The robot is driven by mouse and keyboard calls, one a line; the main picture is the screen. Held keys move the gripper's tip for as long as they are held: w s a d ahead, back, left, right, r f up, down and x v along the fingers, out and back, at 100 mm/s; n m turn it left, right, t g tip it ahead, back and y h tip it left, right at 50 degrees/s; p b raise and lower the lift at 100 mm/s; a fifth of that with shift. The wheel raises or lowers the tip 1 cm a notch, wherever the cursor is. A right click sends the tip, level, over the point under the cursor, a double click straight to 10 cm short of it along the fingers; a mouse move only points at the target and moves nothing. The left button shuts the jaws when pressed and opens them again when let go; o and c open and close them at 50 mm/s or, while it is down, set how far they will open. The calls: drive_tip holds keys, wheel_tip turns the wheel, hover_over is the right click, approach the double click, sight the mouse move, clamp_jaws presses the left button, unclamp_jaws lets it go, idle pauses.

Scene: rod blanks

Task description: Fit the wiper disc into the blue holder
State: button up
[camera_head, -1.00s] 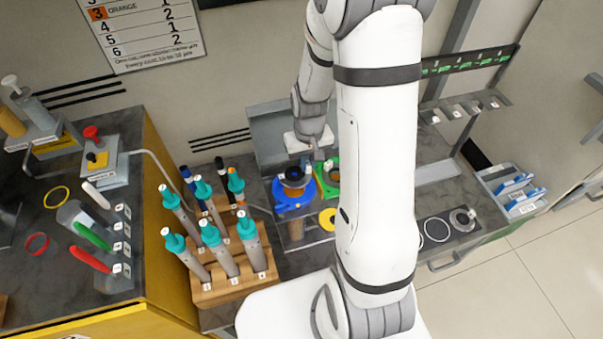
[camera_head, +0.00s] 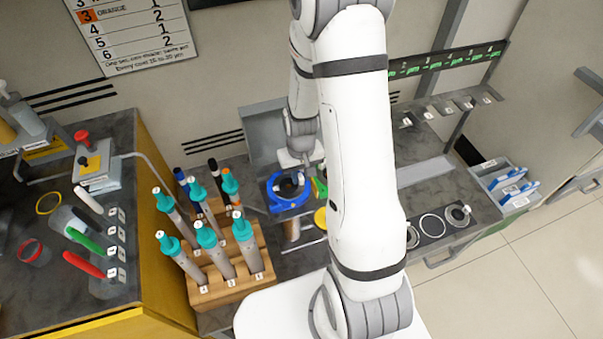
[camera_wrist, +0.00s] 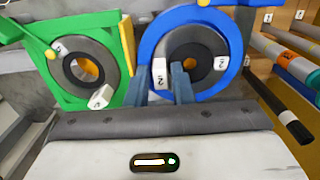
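The blue holder (camera_head: 290,204) is a round blue ring on the bench; it also shows in the wrist view (camera_wrist: 152,38). The wiper disc (camera_head: 291,184) is dark grey with a hole in the middle and white tabs marked 2. In the wrist view the disc (camera_wrist: 208,50) lies within the blue ring, with orange showing through its hole; whether it is fully seated I cannot tell. My gripper (camera_wrist: 164,78) has its two blue-grey fingers on either side of one white tab, close against it. My arm hides part of the bench in the head view.
A green holder (camera_wrist: 112,22) with another grey disc (camera_wrist: 98,63) stands immediately left in the wrist view. A wooden rack (camera_head: 232,282) of teal-capped tubes is nearby. A dark marker (camera_wrist: 290,122) lies at the right of the wrist view.

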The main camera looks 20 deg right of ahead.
wheel_tip(320, 180, up, 11)
drive_tip(key=s+a+r+t, duration=0.2)
drive_tip(key=s+a+r, duration=0.1)
drive_tip(key=s+r, duration=1.1)
drive_tip(key=shift+r+t, duration=0.3)
drive_tip(key=shift+r, duration=0.15)
idle(1.0)
